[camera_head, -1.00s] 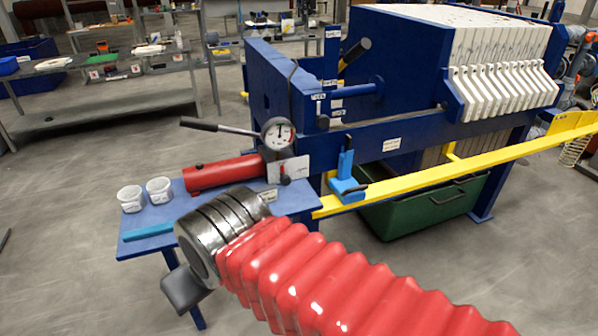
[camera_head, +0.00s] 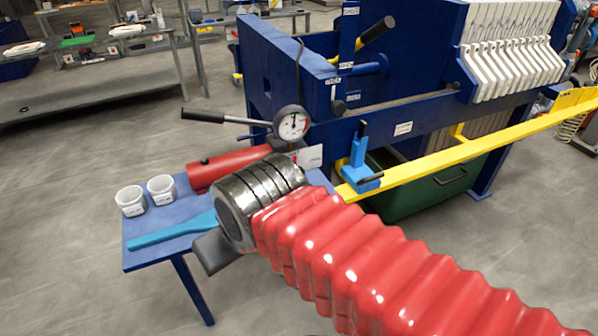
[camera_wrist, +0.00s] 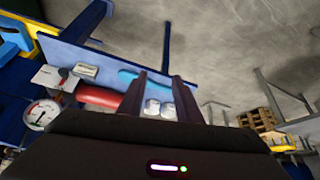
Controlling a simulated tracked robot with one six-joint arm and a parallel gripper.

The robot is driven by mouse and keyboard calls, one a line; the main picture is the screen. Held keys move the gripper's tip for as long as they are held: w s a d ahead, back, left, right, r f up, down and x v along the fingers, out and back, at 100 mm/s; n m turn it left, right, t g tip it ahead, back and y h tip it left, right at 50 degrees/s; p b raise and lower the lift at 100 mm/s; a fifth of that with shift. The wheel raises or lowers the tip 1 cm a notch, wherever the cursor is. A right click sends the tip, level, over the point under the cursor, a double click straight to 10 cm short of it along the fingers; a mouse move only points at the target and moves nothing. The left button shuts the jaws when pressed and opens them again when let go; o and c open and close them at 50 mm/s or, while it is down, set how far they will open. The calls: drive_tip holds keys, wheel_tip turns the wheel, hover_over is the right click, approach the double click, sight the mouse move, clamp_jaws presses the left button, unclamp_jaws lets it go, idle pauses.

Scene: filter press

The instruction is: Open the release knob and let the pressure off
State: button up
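The red pump cylinder (camera_head: 225,168) lies on a small blue table (camera_head: 150,255). A round white pressure gauge (camera_head: 292,123) and a long black-gripped lever (camera_head: 203,116) sit above it. A white plate (camera_head: 309,156) stands beside the gauge. My arm covers the plate's lower part, so the release knob is hidden in the head view. In the wrist view, a small dark shape, perhaps the knob, shows against the plate (camera_wrist: 70,79), left of the red cylinder (camera_wrist: 99,97). My gripper (camera_wrist: 157,76) has its two dark fingers apart, with nothing between them, away from the plate.
Two white cups (camera_head: 146,194) and a flat blue bar (camera_head: 172,233) are on the table. The blue press frame (camera_head: 420,75), a light-blue bracket (camera_head: 360,165) and a yellow rail (camera_head: 470,150) stand to the right. Floor at left is open.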

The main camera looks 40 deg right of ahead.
drive_tip(key=shift+o, duration=0.4)
drive_tip(key=w+d+f+m+t+h, duration=0.1)
drive_tip(key=w+d+f+t+h, duration=0.2)
drive_tip(key=w+d, duration=0.95)
drive_tip(key=w+d+f+t, duration=0.1)
drive_tip(key=w+d+f, duration=0.1)
drive_tip(key=d+f, duration=0.2)
drive_tip(key=w+d+f+t, duration=0.2)
drive_tip(key=d+f, duration=0.2)
drive_tip(key=d, duration=0.3)
drive_tip(key=w+d+f+t+h, duration=0.1)
drive_tip(key=w+d+f, duration=0.2)
drive_tip(key=d+f, duration=0.1)
drive_tip(key=shift+w+d+f+t, duration=0.1)
drive_tip(key=shift+d+t, duration=0.2)
drive_tip(key=shift+d, duration=0.55)
drive_tip(key=s+d+f+m+t+h, duration=0.1)
drive_tip(key=s+d+f+m+t, duration=0.1)
drive_tip(key=s+d+f+t, duration=0.2)
drive_tip(key=s, duration=0.2)
drive_tip(key=shift+s+f, duration=0.2)
drive_tip(key=shift+s, duration=0.2)
drive_tip(key=shift+d, duration=0.1)
